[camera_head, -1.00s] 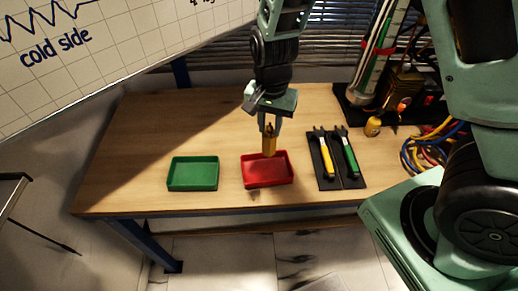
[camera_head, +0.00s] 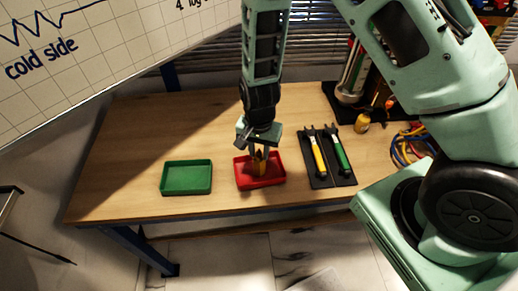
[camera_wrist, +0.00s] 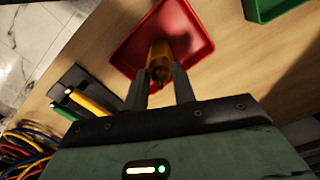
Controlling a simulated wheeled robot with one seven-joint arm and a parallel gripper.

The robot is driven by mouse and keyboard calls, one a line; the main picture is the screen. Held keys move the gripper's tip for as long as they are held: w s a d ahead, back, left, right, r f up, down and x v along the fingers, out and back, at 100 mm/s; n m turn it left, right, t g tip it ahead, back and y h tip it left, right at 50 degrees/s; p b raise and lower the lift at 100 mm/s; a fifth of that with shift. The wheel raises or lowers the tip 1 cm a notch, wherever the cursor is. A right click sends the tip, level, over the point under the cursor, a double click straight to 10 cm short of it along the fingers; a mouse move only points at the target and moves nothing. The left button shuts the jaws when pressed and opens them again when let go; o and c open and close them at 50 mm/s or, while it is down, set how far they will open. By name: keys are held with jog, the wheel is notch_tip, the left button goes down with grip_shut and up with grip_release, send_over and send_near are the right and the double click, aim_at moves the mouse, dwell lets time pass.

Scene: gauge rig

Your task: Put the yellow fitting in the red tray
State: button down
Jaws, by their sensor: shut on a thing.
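The yellow fitting (camera_head: 262,168) is between the fingers of my gripper (camera_head: 258,158), which is shut on it. The fitting is inside the outline of the red tray (camera_head: 279,183), low over its floor; I cannot tell whether it touches. In the wrist view, the fitting (camera_wrist: 160,58) shows at the tips of my gripper (camera_wrist: 160,80), with the red tray (camera_wrist: 126,58) around and beyond it.
A green tray (camera_head: 186,191) sits left of the red tray. To the right, a yellow-handled tool (camera_head: 318,161) and a green-handled tool (camera_head: 341,158) lie on a dark holder (camera_head: 324,182). A small yellow object (camera_head: 362,123) stands farther back, near coloured cables (camera_head: 402,151).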

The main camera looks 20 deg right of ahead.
jog(key=shift+f, duration=0.1)
jog(key=c, duration=1.1)
grip_release()
jog(key=shift+c, duration=0.2)
notch_tip(320, 180, up, 12)
jog(key=b, duration=0.1)
jog(key=s+a+r+n, duration=0.3)
jog(key=s+r+n, duration=0.2)
jog(key=s+n, duration=0.3)
jog(key=s+a+r+n, duration=0.3)
jog(key=s+r+n, duration=0.3)
jog(key=s, duration=0.6)
jog(key=shift+s+a+n+y, duration=0.2)
jog(key=shift+n+y, duration=0.1)
jog(key=shift+n, duration=0.7)
jog(key=shift+w+f, duration=0.1)
jog(key=shift+f, duration=0.05)
